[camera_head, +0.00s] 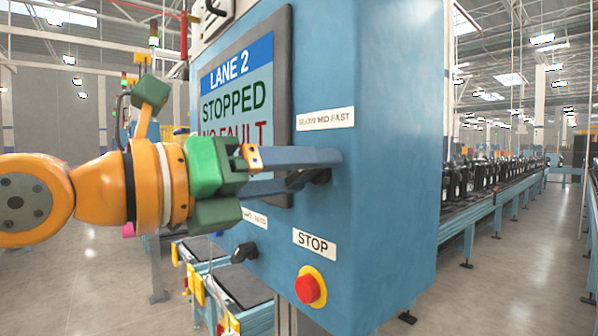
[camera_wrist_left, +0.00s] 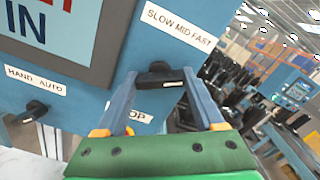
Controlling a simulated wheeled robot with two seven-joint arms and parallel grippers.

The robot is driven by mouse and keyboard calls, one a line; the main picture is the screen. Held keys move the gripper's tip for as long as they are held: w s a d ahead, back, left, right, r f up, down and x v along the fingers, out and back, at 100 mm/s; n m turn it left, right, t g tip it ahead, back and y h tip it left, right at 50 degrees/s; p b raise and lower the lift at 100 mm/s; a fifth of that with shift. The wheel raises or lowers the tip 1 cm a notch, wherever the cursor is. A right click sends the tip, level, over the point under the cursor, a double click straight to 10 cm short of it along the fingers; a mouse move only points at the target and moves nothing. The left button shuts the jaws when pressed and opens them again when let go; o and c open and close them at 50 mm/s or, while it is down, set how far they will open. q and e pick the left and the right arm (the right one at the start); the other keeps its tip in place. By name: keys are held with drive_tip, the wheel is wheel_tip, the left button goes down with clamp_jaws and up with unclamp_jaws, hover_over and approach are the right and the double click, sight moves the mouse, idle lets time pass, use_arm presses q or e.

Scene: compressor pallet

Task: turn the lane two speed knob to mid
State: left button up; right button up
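The lane two speed knob (camera_wrist_left: 158,74) is a black selector on the blue panel, under a white "SLOW MID FAST" label (camera_head: 325,119). In the head view, the knob (camera_head: 320,177) is mostly hidden behind my fingers. My left gripper (camera_head: 318,168) has its two blue fingers spread, reaching to the panel around the knob. In the wrist view, the left gripper (camera_wrist_left: 160,88) has one fingertip on each side of the knob. I cannot tell whether they touch it. A pale mark shows on the knob's lower edge; its setting is unclear. My right gripper is not in view.
The screen (camera_head: 238,95) reads "LANE 2 STOPPED NO FAULT". Below are a black hand/auto knob (camera_head: 244,252), a "STOP" label (camera_head: 314,243) and a red stop button (camera_head: 308,289) on a yellow ring. A conveyor (camera_head: 490,205) with dark parts runs at right.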

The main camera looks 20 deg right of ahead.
use_arm(q)
drive_tip(key=shift+c, duration=0.8)
drive_tip(key=shift+f, duration=0.1)
drive_tip(key=shift+f+n+b, duration=0.1)
drive_tip(key=shift+n+b, duration=0.75)
drive_tip(key=shift+n, duration=0.35)
drive_tip(key=n+b, duration=0.1)
drive_tip(key=n, duration=0.1)
drive_tip(key=shift+n, duration=0.3)
drive_tip(key=n+b, duration=0.1)
drive_tip(key=n, duration=0.2)
drive_tip(key=shift+n+b, duration=0.45)
drive_tip(key=shift+n, duration=1.35)
drive_tip(key=shift+r, duration=0.2)
